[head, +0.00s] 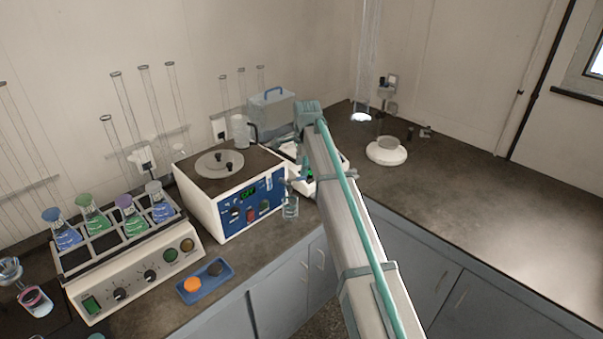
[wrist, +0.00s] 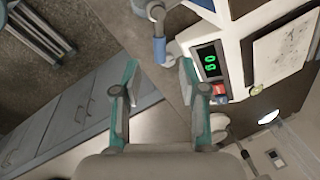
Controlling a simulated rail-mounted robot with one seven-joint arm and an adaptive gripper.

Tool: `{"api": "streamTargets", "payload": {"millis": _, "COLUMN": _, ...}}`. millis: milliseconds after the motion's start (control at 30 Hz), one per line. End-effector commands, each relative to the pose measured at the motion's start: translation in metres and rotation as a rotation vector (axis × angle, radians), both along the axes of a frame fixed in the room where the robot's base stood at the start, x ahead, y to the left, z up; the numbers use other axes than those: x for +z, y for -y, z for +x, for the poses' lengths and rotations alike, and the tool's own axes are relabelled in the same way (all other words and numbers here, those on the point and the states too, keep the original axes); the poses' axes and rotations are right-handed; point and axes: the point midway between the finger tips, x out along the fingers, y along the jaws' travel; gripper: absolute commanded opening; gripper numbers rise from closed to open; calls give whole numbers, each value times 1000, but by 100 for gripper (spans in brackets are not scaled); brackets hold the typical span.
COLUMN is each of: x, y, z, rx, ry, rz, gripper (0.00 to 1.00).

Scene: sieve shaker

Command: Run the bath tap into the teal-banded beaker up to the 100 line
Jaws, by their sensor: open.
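The water bath (head: 231,199) is a white box with a dark top and a lit front panel in the head view. Its tap (head: 269,183) is at the right of that panel. A clear glass beaker (head: 290,208) stands below and right of the tap, close to the counter's front edge; its band and any water level are too small to read. My gripper (wrist: 158,76) is open and empty in the wrist view, its teal fingers apart. A blue-tipped metal fitting (wrist: 159,48), perhaps the tap, shows just beyond the fingertips. My arm hides part of the area right of the bath.
A shaker with colored flasks (head: 135,250) stands left of the bath. A blue tray (head: 205,281) lies in front of it. A white instrument with a green display (wrist: 210,63) is close to my right finger. The right counter (head: 480,205) is largely clear.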

Motion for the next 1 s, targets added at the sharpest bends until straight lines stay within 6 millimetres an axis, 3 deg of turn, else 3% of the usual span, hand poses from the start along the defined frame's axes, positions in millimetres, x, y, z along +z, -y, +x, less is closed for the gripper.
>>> {"api": "streamTargets", "payload": {"millis": 200, "x": 42, "y": 3, "z": -7, "rx": 0, "ry": 1, "rz": 0, "gripper": 42}}
{"api": "streamTargets", "payload": {"millis": 400, "x": 65, "y": 4, "z": -12, "rx": 0, "ry": 0, "rz": 0, "gripper": 42}}
{"api": "streamTargets", "payload": {"millis": 1000, "x": 71, "y": 5, "z": -13, "rx": 0, "ry": -1, "rz": 0, "gripper": 42}}
